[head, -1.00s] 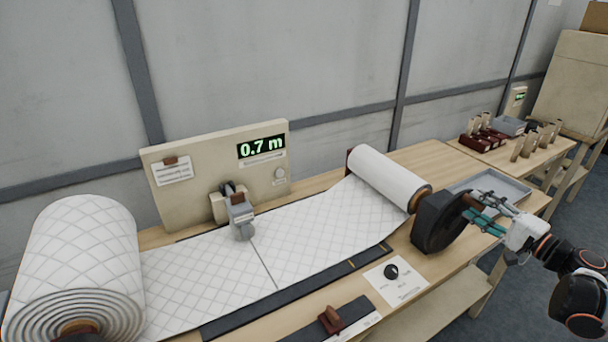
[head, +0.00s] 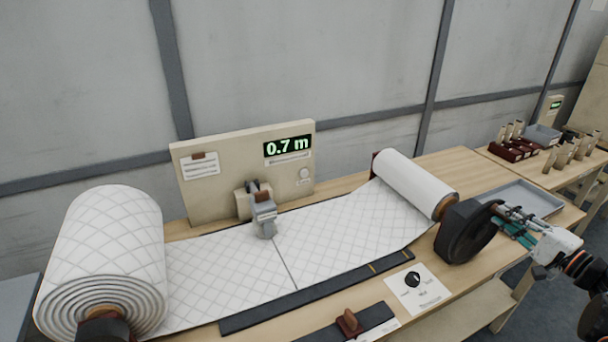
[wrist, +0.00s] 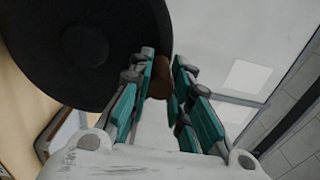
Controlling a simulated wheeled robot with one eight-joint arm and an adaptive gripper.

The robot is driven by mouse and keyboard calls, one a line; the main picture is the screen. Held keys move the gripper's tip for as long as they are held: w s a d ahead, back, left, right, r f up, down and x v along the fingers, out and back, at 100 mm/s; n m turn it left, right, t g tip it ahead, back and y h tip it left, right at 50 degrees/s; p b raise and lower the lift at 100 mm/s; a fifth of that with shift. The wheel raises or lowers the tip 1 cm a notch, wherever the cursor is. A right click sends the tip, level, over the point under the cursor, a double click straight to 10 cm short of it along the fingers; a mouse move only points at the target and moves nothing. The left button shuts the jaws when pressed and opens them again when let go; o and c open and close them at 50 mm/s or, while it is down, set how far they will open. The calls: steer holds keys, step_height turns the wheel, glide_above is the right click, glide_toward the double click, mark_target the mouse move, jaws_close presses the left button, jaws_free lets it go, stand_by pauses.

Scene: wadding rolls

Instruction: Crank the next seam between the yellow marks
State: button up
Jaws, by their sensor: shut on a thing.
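White quilted wadding (head: 345,228) runs from the big roll (head: 105,250) at left to the narrower take-up roll (head: 415,184) at right. A dark seam line (head: 285,262) crosses it, left of the yellow marks (head: 391,262) on the dark front rail (head: 310,297). The dark round crank wheel (head: 468,232) is at the take-up roll's near end. My gripper (head: 500,211) is at its right side, shut on the brown crank handle (wrist: 160,78), which shows between the fingers in the wrist view. The crank wheel (wrist: 75,50) fills the upper left there. The fingers partly hide the handle.
A panel with a 0.7 m display (head: 288,146) stands behind the wadding, with a grey clamp-like head (head: 263,215) over its back edge. A dial card (head: 419,288) lies in front. A grey tray (head: 520,200) is behind my gripper.

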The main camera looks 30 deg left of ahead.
steer(key=shift+w+d+f, duration=0.15)
steer(key=shift+w+d, duration=0.45)
steer(key=shift+w, duration=0.15)
steer(key=shift+w+d+f+b, duration=0.3)
steer(key=shift+w+d+b, duration=0.2)
steer(key=shift+w, duration=0.25)
steer(key=shift+w+d+f, duration=0.1)
steer(key=shift+w+d+f+b, duration=0.4)
steer(key=shift+w, duration=0.15)
steer(key=shift+f, duration=0.1)
stand_by(0.3)
